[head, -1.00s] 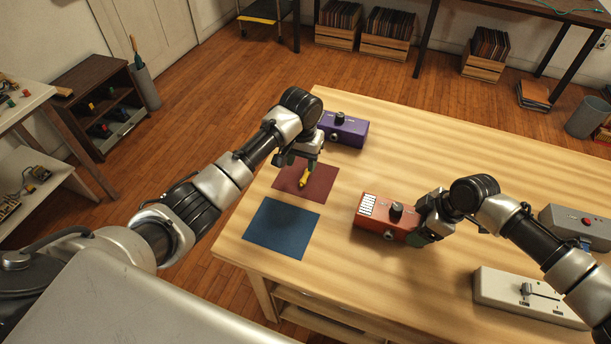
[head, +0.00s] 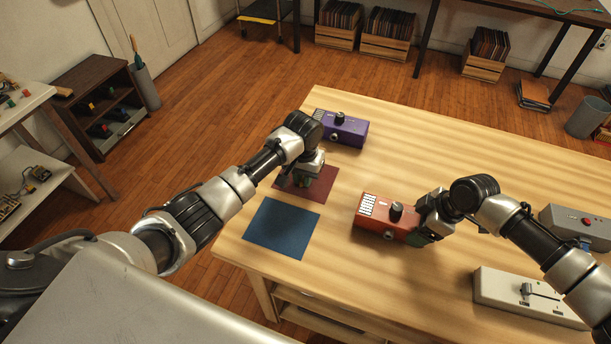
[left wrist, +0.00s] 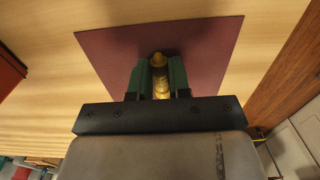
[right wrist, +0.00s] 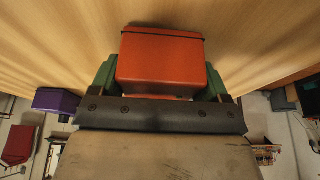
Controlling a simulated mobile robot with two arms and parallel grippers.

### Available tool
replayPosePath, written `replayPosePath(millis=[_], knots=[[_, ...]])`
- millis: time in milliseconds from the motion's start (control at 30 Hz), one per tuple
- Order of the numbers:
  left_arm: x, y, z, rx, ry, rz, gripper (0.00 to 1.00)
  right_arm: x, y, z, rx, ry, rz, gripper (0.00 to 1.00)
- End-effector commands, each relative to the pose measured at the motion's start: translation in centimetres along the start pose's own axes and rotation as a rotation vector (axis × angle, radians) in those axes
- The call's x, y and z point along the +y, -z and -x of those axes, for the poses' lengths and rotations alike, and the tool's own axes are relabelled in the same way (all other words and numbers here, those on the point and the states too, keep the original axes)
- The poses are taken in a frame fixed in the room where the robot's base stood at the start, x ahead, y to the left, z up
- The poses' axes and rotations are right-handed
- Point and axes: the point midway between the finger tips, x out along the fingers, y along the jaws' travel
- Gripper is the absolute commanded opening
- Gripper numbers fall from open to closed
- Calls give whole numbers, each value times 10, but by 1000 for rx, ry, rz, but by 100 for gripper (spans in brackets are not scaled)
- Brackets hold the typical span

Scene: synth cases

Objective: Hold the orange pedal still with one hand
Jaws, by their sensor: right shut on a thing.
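The orange pedal (head: 384,215) sits on the wooden table, with a white slotted panel and a black knob on top. My right gripper (head: 428,225) is shut on its right end; the right wrist view shows the pedal (right wrist: 160,62) between green fingers. My left gripper (head: 305,178) is low over the dark red mat (head: 322,188). In the left wrist view its green fingers (left wrist: 161,80) stand on either side of a small yellow piece (left wrist: 160,62) above the mat. I cannot tell whether they press on it. The head view hides the yellow piece.
A blue mat (head: 281,228) lies near the table's left edge. A purple pedal (head: 343,130) stands behind the left gripper. The table's middle back is clear.

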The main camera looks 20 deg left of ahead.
Motion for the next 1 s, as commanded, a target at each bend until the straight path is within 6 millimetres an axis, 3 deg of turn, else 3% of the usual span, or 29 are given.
replayPosePath(millis=[367, 800, 1000], knots=[[0, 0, 5, 2, -1, 0, 0, 0, 0, 0, 0, 0, 0, 48], [0, 1, 83, 4, -1, 0, 0, 0, 0, 0, 0, 0, 0, 48], [12, -7, 90, -3, -33, -126, 0, 0, 0, 0, 0, 0, 0, 48]])
